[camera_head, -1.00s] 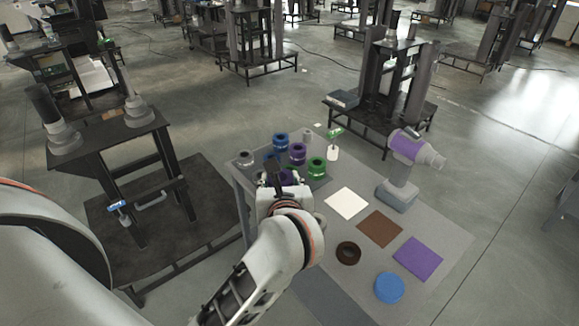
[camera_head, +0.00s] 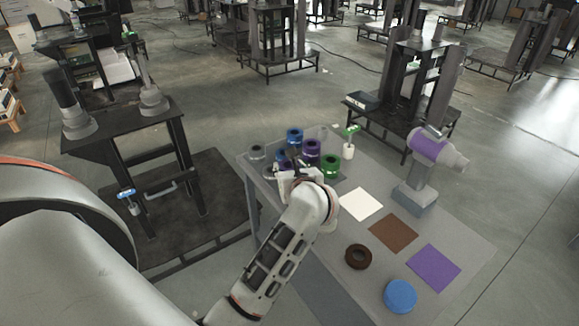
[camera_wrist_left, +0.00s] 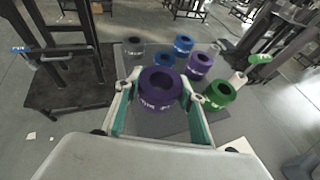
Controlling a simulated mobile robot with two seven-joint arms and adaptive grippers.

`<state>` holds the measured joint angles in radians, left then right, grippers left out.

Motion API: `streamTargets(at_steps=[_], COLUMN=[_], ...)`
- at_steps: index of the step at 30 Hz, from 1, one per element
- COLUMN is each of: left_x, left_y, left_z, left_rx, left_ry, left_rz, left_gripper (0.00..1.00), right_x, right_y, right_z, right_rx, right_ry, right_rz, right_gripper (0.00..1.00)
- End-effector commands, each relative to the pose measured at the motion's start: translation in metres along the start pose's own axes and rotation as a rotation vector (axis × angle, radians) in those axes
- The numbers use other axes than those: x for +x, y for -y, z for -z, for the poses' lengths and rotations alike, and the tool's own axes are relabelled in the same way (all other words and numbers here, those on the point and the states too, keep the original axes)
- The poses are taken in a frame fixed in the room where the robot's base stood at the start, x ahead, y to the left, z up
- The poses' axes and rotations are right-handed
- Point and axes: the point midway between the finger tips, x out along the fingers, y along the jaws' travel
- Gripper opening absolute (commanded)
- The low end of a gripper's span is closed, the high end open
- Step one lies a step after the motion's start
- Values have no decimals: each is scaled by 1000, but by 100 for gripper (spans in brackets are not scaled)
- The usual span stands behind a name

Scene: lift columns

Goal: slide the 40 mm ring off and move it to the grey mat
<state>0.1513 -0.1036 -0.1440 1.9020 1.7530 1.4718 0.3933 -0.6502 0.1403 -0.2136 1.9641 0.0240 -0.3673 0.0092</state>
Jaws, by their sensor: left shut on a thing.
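My left gripper (camera_wrist_left: 158,98) is shut on a purple ring (camera_wrist_left: 160,82) with a white label, too small to read, so I cannot confirm 40 mm. The ring sits between the two fingers. The left gripper also shows in the head view (camera_head: 290,174), at the back left of the table, where it largely hides the held ring. I cannot tell whether the ring still surrounds a post. A dark grey patch (camera_wrist_left: 170,122) shows below the gripper; I cannot tell whether it is the grey mat. My right gripper is not in view.
Blue (camera_head: 294,136), purple (camera_head: 312,148), green (camera_head: 331,166) and dark grey (camera_head: 256,152) ring-like pieces crowd the gripper. White (camera_head: 361,204), brown (camera_head: 393,232) and purple (camera_head: 433,268) mats lie nearer. A brown ring (camera_head: 358,257), blue disc (camera_head: 401,295) and purple-grey tool (camera_head: 432,150) also occupy the table.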

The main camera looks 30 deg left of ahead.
Motion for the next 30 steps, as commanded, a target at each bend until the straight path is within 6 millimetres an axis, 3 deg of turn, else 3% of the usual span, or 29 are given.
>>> streamTargets(at_steps=[18, 30], left_x=[22, 24], left_y=[0, 0], left_z=[54, 59], left_rx=[2, 0], left_ry=[0, 3], left_rz=[0, 1], left_gripper=[11, 11], right_x=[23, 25], right_y=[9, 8], right_z=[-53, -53], right_rx=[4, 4], right_ry=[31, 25], right_rz=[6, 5], right_gripper=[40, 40])
